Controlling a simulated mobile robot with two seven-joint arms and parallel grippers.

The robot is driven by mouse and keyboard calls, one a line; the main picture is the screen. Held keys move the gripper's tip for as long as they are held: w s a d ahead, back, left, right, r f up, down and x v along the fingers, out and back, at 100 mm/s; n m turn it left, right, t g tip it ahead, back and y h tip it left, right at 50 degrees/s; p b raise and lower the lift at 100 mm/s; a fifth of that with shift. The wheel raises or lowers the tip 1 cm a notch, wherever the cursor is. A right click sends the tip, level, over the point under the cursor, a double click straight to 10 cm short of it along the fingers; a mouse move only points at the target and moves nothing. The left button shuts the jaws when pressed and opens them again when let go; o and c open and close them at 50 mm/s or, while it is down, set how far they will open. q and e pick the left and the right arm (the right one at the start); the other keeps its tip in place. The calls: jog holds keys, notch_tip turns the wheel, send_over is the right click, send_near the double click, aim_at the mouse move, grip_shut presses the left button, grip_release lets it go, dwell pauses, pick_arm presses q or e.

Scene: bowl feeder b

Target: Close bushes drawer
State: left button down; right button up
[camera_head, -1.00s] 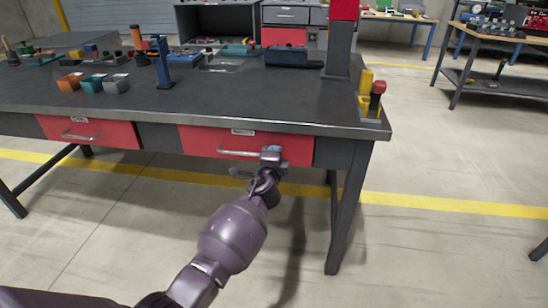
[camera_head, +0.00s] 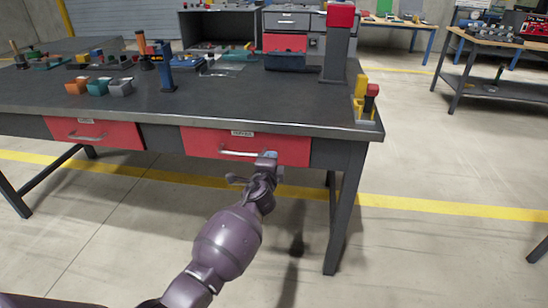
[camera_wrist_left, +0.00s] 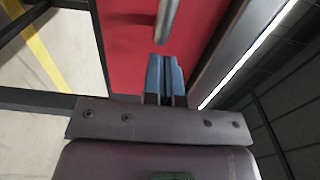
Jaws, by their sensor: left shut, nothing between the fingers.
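The labelled drawer (camera_head: 215,143) with a red front is in the right part of the workbench in the head view. Its label is too small to read. Its front looks about flush with the bench frame. Its metal handle (camera_head: 240,153) runs across the front. My left gripper (camera_head: 266,157) is shut and empty at the right end of this handle, close to the red front. In the left wrist view the blue fingertips (camera_wrist_left: 165,75) are together before the red front (camera_wrist_left: 130,60), beside the end of the handle (camera_wrist_left: 167,20). Contact cannot be told. My right gripper is not in view.
A second red drawer (camera_head: 95,132) is at the left of the same workbench (camera_head: 250,105). Small bins (camera_head: 98,86), a dark post with a red top (camera_head: 338,45) and a yellow-red fixture (camera_head: 366,98) stand on top. The floor in front is clear.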

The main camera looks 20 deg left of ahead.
pick_arm(q)
jog(key=s+f+n+g+h+p, duration=0.15)
jog(key=s+f, duration=0.25)
jog(key=s, duration=0.9)
jog(key=s+f+n+g, duration=0.2)
jog(key=s+f+n, duration=0.15)
jog(key=s, duration=0.95)
jog(key=s+f+n+g+h, duration=0.15)
jog(key=s+f, duration=0.35)
jog(key=s, duration=0.8)
jog(key=s+d+r+n+g+h, duration=0.1)
jog(key=s+n, duration=0.2)
jog(key=s, duration=0.6)
jog(key=s+d+r+n+g, duration=0.1)
jog(key=s+r+n+g, duration=0.15)
jog(key=s, duration=0.55)
notch_tip(320, 180, up, 9)
jog(key=s+a+n+t+p, duration=0.1)
jog(key=n+t+p, duration=0.1)
jog(key=p, duration=1.2)
jog(key=shift+r+p, duration=0.2)
jog(key=shift+p, duration=0.15)
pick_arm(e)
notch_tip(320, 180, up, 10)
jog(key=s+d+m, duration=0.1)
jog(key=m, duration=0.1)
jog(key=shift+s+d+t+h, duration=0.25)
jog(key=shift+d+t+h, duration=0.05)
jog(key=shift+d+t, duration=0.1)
